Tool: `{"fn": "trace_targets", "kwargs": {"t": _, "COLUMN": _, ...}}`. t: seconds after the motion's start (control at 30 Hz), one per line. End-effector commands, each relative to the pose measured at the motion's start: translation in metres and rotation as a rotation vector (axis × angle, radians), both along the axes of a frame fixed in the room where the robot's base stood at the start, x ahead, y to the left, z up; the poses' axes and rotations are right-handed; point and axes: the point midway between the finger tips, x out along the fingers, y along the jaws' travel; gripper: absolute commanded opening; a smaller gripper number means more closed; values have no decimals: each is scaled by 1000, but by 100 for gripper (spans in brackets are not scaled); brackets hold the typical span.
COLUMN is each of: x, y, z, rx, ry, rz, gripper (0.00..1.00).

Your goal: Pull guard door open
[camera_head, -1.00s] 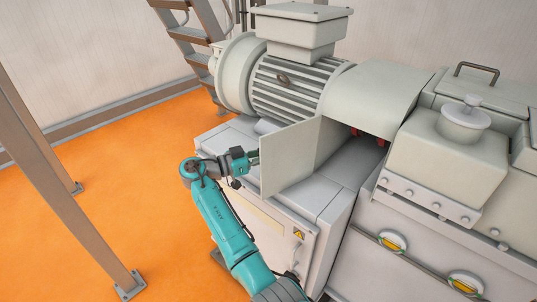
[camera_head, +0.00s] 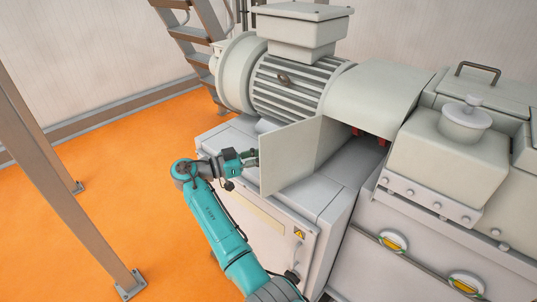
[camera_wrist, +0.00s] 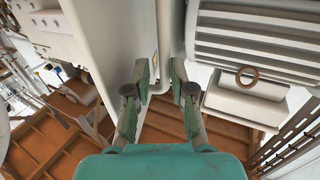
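The guard door is a flat pale panel (camera_head: 287,158) standing swung out from the machine, with the opening beside the cover exposed behind it. My gripper (camera_head: 254,157) is just left of the door's free edge in the head view. Whether a finger touches the door is also unclear.
A finned motor (camera_head: 290,85) stands behind the door, next to a curved cover (camera_head: 375,95). A base cabinet (camera_head: 270,222) lies below. A grey steel post (camera_head: 65,190) rises at the left. Orange floor (camera_head: 120,170) is free between the post and the machine.

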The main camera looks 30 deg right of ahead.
Motion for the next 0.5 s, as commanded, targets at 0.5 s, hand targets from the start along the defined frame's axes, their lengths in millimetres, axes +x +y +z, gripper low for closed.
{"fn": "trace_targets", "kwargs": {"t": 0.5, "x": 10, "y": 89, "z": -1, "rx": -1, "ry": 2, "rz": 2, "gripper": 23}}
